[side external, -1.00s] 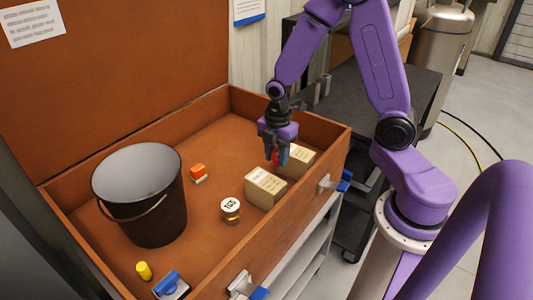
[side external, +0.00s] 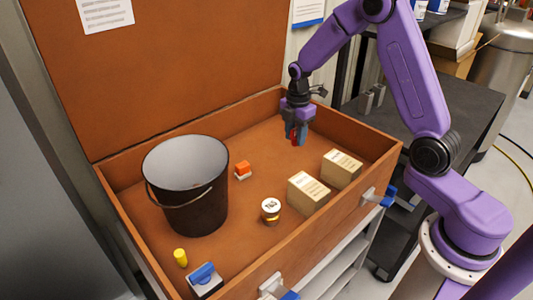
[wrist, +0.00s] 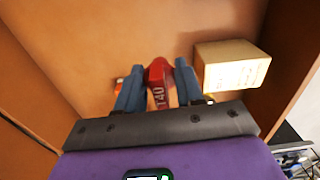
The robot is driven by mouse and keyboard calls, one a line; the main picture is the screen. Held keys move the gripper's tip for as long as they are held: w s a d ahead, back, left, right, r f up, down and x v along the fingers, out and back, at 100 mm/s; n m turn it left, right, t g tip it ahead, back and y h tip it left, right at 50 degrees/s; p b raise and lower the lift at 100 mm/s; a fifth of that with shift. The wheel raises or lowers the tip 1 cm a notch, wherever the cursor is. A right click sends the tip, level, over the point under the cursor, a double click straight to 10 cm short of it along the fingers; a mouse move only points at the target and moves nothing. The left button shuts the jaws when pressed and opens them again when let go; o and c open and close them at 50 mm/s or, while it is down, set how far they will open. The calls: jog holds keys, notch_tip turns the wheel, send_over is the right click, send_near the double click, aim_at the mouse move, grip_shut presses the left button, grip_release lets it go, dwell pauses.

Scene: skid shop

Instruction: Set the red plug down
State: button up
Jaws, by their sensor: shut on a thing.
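My gripper (side external: 296,132) is over the back right part of the wooden crate. It is shut on the red plug (wrist: 158,84), which sits between the blue fingers in the wrist view and carries white lettering. In the side view only a sliver of the red plug (side external: 295,138) shows between the fingers. The plug appears to be close above the crate floor; I cannot tell whether it touches it.
The wooden crate (side external: 249,270) has raised walls and an open lid.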

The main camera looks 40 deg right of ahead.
jog(key=w+f, duration=0.3)
jog(key=w, duration=0.2)
jog(key=w+d+f, duration=0.1)
jog(key=w+f, duration=0.2)
jog(key=w, duration=0.1)
jog(key=w+d+f, duration=0.1)
jog(key=w+f, duration=0.2)
jog(key=w, duration=0.2)
jog(key=shift+w, duration=0.35)
jog(key=shift+w+d+f, duration=0.1)
jog(key=shift+w+f, duration=0.3)
jog(key=shift+f, duration=1.6)
jog(key=shift+f, duration=0.1)
jog(key=o, duration=1)
jog(key=shift+o, duration=0.2)
